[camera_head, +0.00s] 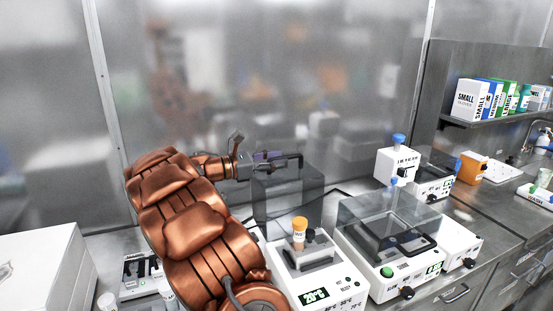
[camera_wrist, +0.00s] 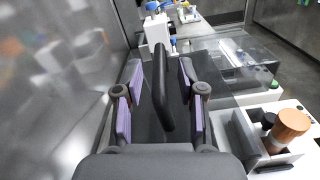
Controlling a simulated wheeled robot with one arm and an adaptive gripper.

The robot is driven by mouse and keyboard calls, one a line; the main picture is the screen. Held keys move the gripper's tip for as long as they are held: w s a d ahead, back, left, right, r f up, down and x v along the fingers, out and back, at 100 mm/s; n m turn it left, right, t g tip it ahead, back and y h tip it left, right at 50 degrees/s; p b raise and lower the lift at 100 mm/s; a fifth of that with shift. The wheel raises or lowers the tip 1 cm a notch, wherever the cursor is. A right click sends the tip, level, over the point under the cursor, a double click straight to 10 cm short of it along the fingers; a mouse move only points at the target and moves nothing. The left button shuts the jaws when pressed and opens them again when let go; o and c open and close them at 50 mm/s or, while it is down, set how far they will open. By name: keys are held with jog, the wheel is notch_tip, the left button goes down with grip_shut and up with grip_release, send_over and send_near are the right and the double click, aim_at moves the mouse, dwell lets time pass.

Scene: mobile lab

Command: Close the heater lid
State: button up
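The heater (camera_head: 317,275) is a white box with a green "20°C" display, right of my arm in the head view. Its smoky see-through lid (camera_head: 290,205) stands raised behind it. An orange-capped vial (camera_head: 299,236) sits in the heater; the cap also shows at the right of the wrist view (camera_wrist: 291,128). My gripper (camera_head: 287,160) is at the top of the raised lid. In the wrist view, my gripper (camera_wrist: 160,82) is open, with the lid's black handle (camera_wrist: 163,88) between its purple pads. Gaps show on both sides of the handle.
A second device (camera_head: 388,268) with a see-through cover stands close right of the heater. Further right are a white blue-topped box (camera_head: 397,166) and a shelf of boxes (camera_head: 480,98). A frosted wall panel (camera_head: 270,80) stands behind. A white box (camera_head: 45,265) is at lower left.

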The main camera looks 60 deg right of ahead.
jog(key=shift+d, duration=0.1)
grip_shut()
dwell(0.7)
